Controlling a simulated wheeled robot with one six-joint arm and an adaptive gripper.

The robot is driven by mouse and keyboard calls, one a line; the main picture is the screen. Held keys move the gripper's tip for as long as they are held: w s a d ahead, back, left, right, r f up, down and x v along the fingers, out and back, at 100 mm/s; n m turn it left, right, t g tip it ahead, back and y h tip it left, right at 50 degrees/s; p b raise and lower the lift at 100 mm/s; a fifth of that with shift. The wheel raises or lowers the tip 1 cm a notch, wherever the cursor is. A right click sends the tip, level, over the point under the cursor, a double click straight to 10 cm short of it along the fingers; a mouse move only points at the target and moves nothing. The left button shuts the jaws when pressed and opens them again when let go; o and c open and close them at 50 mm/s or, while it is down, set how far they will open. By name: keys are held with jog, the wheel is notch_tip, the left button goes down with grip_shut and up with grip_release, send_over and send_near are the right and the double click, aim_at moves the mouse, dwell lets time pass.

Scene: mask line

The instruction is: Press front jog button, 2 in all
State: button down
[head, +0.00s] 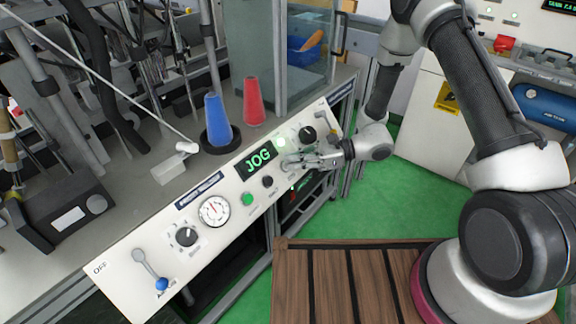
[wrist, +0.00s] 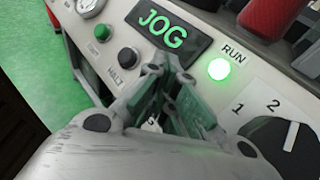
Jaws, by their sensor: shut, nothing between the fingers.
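The sloped white control panel (head: 130,265) carries a dark display (head: 257,160) with green letters reading JOG, also in the wrist view (wrist: 162,27). My gripper (head: 290,163) is shut and empty, its fingertips at the panel just below and right of the display. In the wrist view my gripper (wrist: 172,72) points at the panel between the HALT button and the RUN lamp. I cannot pick out a button labelled as the front jog; the fingers hide that part of the panel. Whether the fingertips touch anything there is unclear.
A green button (head: 248,200) and black HALT button (wrist: 128,57) sit left of my fingers. The RUN lamp (wrist: 218,69) glows green. A black selector knob (head: 307,135) is close right. Blue (head: 217,120) and red (head: 253,100) cones stand behind the panel.

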jog(key=shift+s+d+r, duration=0.4)
jog(key=shift+d+r, duration=0.1)
jog(key=shift+d+r, duration=0.1)
jog(key=shift+s+d+r, duration=0.6)
jog(key=shift+d+r, duration=0.15)
jog(key=shift+r, duration=0.05)
jog(key=shift+s+d+r, duration=0.6)
jog(key=shift+d+r, duration=0.1)
jog(key=shift+r, duration=0.05)
